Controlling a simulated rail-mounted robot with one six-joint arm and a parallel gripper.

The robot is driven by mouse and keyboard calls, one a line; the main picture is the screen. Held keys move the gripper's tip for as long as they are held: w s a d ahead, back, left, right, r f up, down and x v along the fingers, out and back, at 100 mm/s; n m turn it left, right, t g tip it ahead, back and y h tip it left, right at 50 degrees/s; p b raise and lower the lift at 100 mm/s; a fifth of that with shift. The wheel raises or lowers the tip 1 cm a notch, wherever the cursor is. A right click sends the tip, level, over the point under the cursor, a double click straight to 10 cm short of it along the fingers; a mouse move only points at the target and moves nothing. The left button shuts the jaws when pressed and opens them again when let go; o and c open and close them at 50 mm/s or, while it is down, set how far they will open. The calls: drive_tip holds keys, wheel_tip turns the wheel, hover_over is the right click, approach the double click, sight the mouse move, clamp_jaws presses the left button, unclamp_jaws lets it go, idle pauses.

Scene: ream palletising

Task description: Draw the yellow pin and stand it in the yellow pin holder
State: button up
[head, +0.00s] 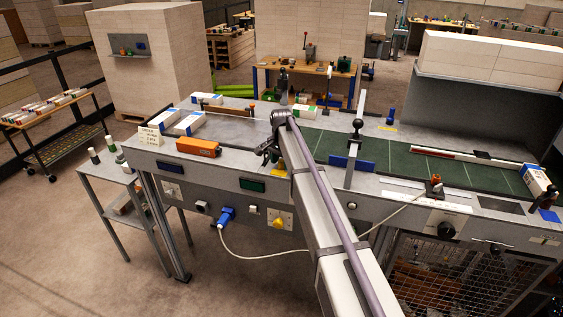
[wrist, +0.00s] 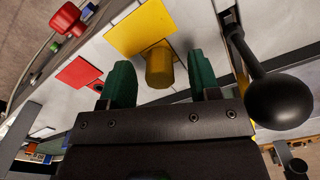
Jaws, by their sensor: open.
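A yellow pin (wrist: 159,68) with a faceted body shows in the wrist view, standing out from a square yellow plate (wrist: 138,28). My gripper (wrist: 163,75) is open, with its two green fingers on either side of the pin. A gap shows on both sides, so the fingers look apart from it. How deep the pin sits is hidden. I cannot tell whether the yellow plate is the holder. In the head view my gripper (head: 268,153) hangs at the near edge of the bench, and the pin cannot be made out there.
A red plate (wrist: 78,73) with a hole lies left of the yellow one. A black ball handle (wrist: 281,101) stands close to my right finger. In the head view are an orange box (head: 198,147), a blue plug (head: 226,215) with a white cable, and a green mat (head: 400,160).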

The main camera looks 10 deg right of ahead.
sight(281, 160)
wheel_tip(281, 160, up, 11)
drive_tip(key=p, duration=1)
drive_tip(key=shift+f, duration=0.2)
drive_tip(key=s+f+n+b, duration=0.3)
drive_tip(key=s+f+b, duration=0.3)
drive_tip(key=s, duration=0.7)
drive_tip(key=s+f+n+b, duration=0.3)
drive_tip(key=s+f+b, duration=0.3)
drive_tip(key=s, duration=0.8)
drive_tip(key=s+f+n+b, duration=0.4)
drive_tip(key=s+f+b, duration=0.2)
drive_tip(key=s, duration=0.8)
drive_tip(key=shift+f+b, duration=0.4)
